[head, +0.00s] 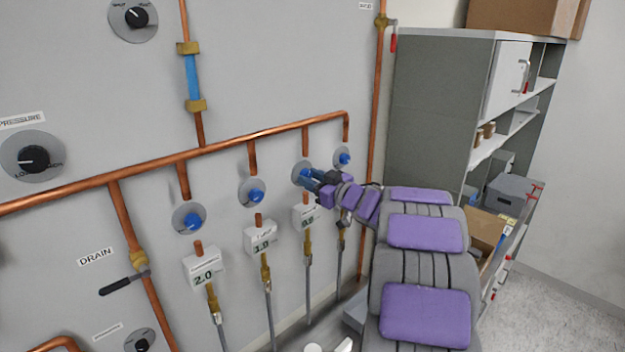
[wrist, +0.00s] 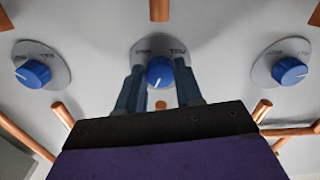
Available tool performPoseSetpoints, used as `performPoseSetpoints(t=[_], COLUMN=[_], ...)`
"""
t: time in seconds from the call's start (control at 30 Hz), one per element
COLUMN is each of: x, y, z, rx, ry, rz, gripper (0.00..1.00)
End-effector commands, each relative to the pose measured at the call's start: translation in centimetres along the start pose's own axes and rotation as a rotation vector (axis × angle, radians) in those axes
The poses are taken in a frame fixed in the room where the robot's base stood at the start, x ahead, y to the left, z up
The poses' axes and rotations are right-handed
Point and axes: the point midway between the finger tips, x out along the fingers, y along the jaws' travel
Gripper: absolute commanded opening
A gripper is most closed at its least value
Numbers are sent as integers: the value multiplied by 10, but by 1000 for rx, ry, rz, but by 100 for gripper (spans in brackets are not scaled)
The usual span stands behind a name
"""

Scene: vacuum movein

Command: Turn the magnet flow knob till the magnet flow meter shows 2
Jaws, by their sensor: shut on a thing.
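My gripper (head: 316,178) is at the third blue knob from the left in the row on the wall panel. In the wrist view, its two fingers (wrist: 160,88) stand on either side of this blue knob (wrist: 159,70), shut on it. A white line marks the knob's face, and its round plate (wrist: 147,48) carries small lettering I cannot fully read. In the head view, a white flow meter (head: 305,217) sits below this knob. Its digits look like 0.0, but they are small and its label is not legible, so I cannot confirm which is the magnet meter.
Other blue knobs (head: 189,219) (head: 255,194) (head: 345,158) stand in the row. Meters on the left read 2.0 (head: 204,267) and 1.0 (head: 261,239). Copper pipes (head: 220,148) run above the row. A grey cabinet (head: 440,110) and shelves stand at right.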

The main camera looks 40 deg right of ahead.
Motion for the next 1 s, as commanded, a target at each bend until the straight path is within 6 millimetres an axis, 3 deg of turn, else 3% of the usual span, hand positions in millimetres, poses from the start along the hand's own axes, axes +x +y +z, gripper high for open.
performPoseSetpoints(t=[0.13, 0.47, 1.0], x=[0, -1, -2], y=[1, 2, 3], z=[0, 0, 1], rx=[0, -45, -474], ry=[1, 2, 1], rz=[1, 3, 5], gripper=[6, 5, 5])
